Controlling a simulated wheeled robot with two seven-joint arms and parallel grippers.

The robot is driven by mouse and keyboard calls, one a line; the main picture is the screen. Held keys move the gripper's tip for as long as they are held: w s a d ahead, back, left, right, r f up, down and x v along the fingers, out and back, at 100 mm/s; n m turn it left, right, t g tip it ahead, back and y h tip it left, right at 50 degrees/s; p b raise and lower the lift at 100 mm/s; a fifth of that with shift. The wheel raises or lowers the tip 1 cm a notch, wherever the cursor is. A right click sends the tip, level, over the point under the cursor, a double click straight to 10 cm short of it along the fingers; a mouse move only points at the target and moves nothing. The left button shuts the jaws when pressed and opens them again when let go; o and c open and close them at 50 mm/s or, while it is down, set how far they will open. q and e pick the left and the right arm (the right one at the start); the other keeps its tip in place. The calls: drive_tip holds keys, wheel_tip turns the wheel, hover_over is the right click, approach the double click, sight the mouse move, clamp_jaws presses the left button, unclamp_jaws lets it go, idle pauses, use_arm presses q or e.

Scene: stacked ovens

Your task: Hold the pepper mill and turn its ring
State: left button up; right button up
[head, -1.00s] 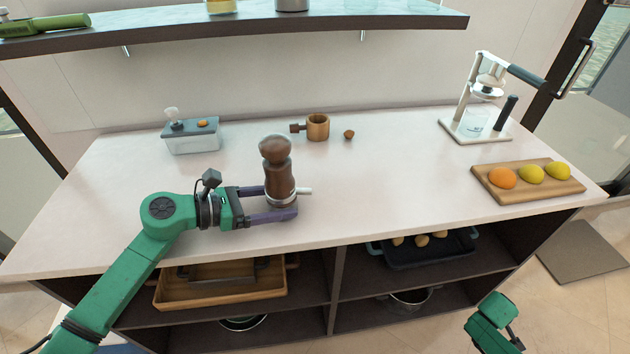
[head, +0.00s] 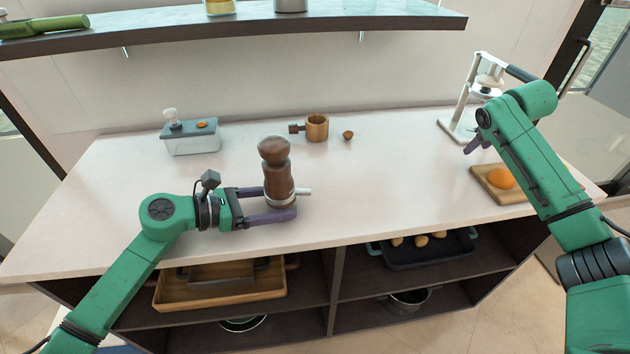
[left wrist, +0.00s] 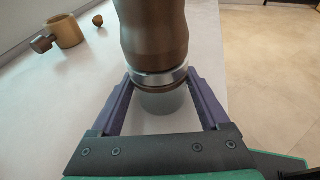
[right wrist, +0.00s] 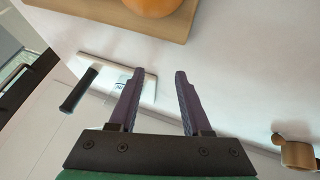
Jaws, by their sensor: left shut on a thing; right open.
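The brown wooden pepper mill (head: 277,170) stands upright near the front of the counter, left of the middle. Its silver ring (left wrist: 160,76) shows low on the body in the left wrist view, above a pale base; a small light handle (head: 304,191) sticks out to the right in the head view. My left gripper (head: 282,206) is shut on the lower part of the mill, one finger on each side. My right gripper (right wrist: 157,85) is open and empty above the right part of the counter, well away from the mill; in the head view (head: 476,146) its arm partly hides it.
A wooden board (head: 484,187) with an orange (head: 500,178) lies under my right arm. A juice press (head: 465,105) stands behind it. A wooden cup with a handle (head: 317,128), a nut (head: 348,134) and a grey box (head: 192,139) stand at the back. The counter right of the mill is clear.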

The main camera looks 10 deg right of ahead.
drive_tip(key=w+a+r+n+y, duration=0.1)
drive_tip(key=a+r+n+y, duration=0.2)
drive_tip(key=a, duration=0.7)
drive_tip(key=w+a+r+n+y, duration=0.1)
drive_tip(key=a+r+n+y, duration=0.15)
drive_tip(key=a, duration=0.65)
drive_tip(key=n+g+y, duration=0.2)
drive_tip(key=n+g, duration=0.4)
drive_tip(key=n, duration=0.3)
approach(311, 190)
drive_tip(key=shift+n, duration=0.25)
drive_tip(key=x, duration=0.7)
drive_tip(key=shift+a+f, duration=0.2)
drive_tip(key=shift+f, duration=0.25)
clamp_jaws()
